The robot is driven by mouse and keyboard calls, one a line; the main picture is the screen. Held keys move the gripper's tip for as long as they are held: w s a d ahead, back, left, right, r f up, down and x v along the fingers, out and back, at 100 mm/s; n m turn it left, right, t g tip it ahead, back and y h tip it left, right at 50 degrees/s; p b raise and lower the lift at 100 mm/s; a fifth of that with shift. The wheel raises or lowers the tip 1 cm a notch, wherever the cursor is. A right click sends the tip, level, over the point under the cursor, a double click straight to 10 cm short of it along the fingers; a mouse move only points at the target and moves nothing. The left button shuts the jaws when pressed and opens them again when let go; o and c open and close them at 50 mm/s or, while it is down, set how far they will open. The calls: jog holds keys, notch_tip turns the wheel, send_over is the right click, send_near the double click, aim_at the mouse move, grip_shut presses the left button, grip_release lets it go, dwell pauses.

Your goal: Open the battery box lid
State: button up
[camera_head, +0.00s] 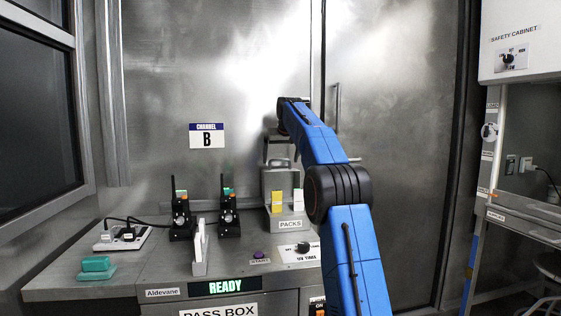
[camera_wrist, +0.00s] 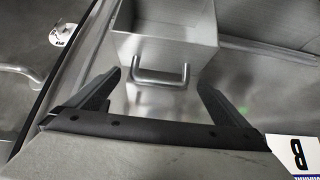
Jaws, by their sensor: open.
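The battery box (camera_head: 267,188) is a grey metal box standing on the bench behind the PACKS label. Its lid (camera_wrist: 165,45) has a metal bar handle (camera_wrist: 160,84), which also shows at the top of the box in the head view. My gripper (camera_head: 278,153) points down just above the box. In the wrist view my gripper (camera_wrist: 160,79) is open, with one dark finger on each side of the handle. It holds nothing. I cannot tell whether the fingers touch the handle.
A yellow pack (camera_head: 277,201) and a white pack stand at the box front. A white upright piece (camera_head: 200,247) and a UV timer knob (camera_head: 303,247) are nearer. A metal wall is behind.

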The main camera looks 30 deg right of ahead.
jog(key=v, duration=1.5)
jog(key=shift+s+r, duration=0.15)
jog(key=shift+r, duration=0.1)
jog(key=shift+a, duration=0.15)
